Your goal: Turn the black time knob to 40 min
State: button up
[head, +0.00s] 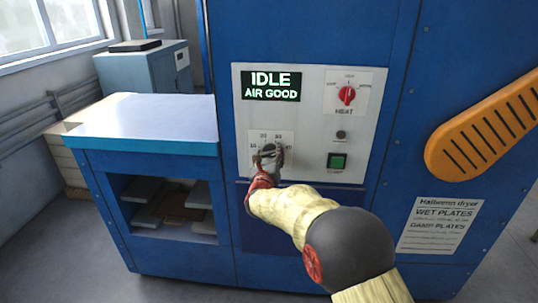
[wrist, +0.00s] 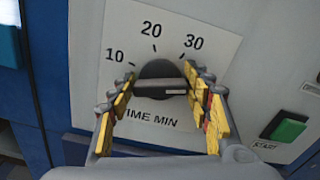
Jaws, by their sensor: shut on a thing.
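The black time knob (wrist: 158,76) is on the light panel in the wrist view, under the printed marks 10, 20 and 30. Its raised grip bar lies about level, with a white line near its right end, pointing right and past the 30 mark. My gripper (wrist: 163,84) is shut on the knob, one yellow-padded finger on each side. The right finger covers the dial's right side, so no 40 mark shows there. In the head view my gripper (head: 269,157) covers most of the knob and the lower dial.
The panel (head: 312,117) has a display (head: 271,86) reading IDLE, AIR GOOD. A red HEAT knob (head: 347,95) is at upper right and a green button (head: 337,161) at lower right. An orange slotted handle (head: 485,130) stands out farther right. A table (head: 145,120) is left.

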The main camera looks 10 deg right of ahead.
jog(key=shift+f+m, duration=0.15)
jog(key=shift+m, duration=0.25)
jog(key=o, duration=1.2)
jog(key=shift+c, duration=0.2)
jog(key=v, duration=1.2)
